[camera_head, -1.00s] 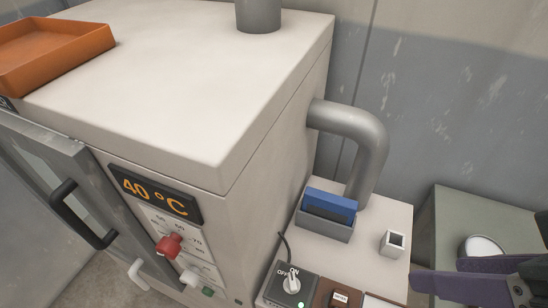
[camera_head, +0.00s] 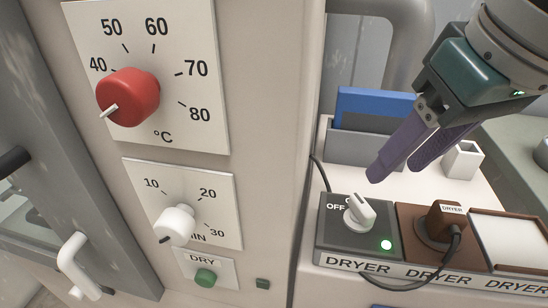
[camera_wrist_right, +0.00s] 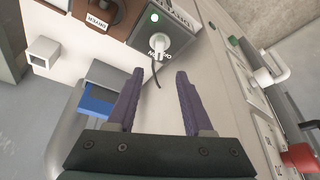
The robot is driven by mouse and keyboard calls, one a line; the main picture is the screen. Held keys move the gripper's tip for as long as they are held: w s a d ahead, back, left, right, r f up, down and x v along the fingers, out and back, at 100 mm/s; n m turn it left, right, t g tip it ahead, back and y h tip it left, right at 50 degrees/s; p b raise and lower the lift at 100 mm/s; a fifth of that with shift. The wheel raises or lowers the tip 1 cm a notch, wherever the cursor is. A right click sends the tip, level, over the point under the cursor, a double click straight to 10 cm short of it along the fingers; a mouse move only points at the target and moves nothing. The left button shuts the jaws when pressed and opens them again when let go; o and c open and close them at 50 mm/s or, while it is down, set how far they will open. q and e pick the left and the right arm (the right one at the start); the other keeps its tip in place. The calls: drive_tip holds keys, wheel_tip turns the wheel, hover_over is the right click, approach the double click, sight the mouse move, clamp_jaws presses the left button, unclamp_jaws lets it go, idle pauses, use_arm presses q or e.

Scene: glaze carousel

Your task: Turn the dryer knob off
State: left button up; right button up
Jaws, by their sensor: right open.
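The dryer knob (camera_head: 360,212) is a white knob on a dark panel (camera_head: 335,240) labelled DRYER. The word OFF shows to its left, and a green light (camera_head: 386,244) glows beside it. In the right wrist view the knob (camera_wrist_right: 160,43) lies ahead, between the lines of the two fingers. My right gripper (camera_head: 396,172) has purple fingers, open and empty, above and behind the knob, apart from it. It also shows in the right wrist view (camera_wrist_right: 159,72). My left gripper is not in view.
A brown socket panel with a plug (camera_head: 446,222) and cord sits right of the knob. A grey holder with a blue item (camera_head: 370,108) and a white square cup (camera_head: 462,160) stand behind. The kiln-like cabinet at left carries a red dial (camera_head: 128,96) and white timer knob (camera_head: 174,225).

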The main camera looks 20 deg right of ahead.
sight(362, 202)
drive_tip(key=b+x, duration=0.2)
drive_tip(key=x, duration=0.8)
drive_tip(key=shift+d+b, duration=0.1)
drive_tip(key=shift+b, duration=0.3)
clamp_jaws()
